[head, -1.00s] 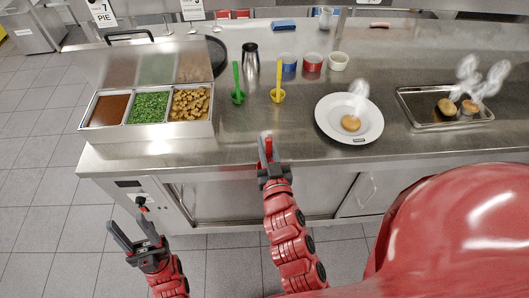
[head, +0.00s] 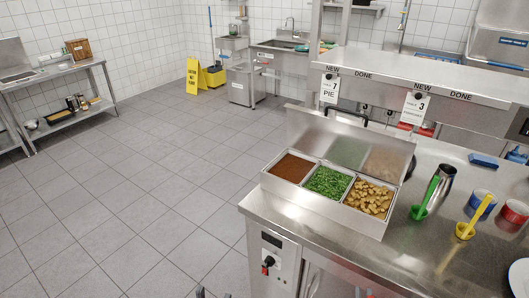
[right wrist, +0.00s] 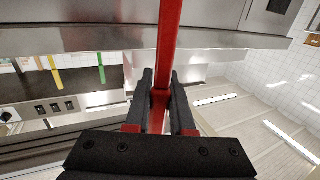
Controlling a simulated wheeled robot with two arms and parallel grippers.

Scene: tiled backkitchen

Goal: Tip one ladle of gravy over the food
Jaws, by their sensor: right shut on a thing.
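The gravy (head: 291,168) is a smooth brown fill in the left pan of the steel food warmer (head: 310,205), beside pans of green peas (head: 328,183) and brown chunks (head: 369,197). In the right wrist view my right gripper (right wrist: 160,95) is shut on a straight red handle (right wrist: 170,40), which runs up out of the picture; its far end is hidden. Grey tips of my left gripper (head: 200,292) barely show at the bottom edge. A white plate (head: 521,278) is cut off at the right edge; its food is out of view.
Blue (head: 482,202) and red (head: 514,213) tubs are further right. The counter's front strip is clear. A yellow floor sign (head: 194,76) stands far back.

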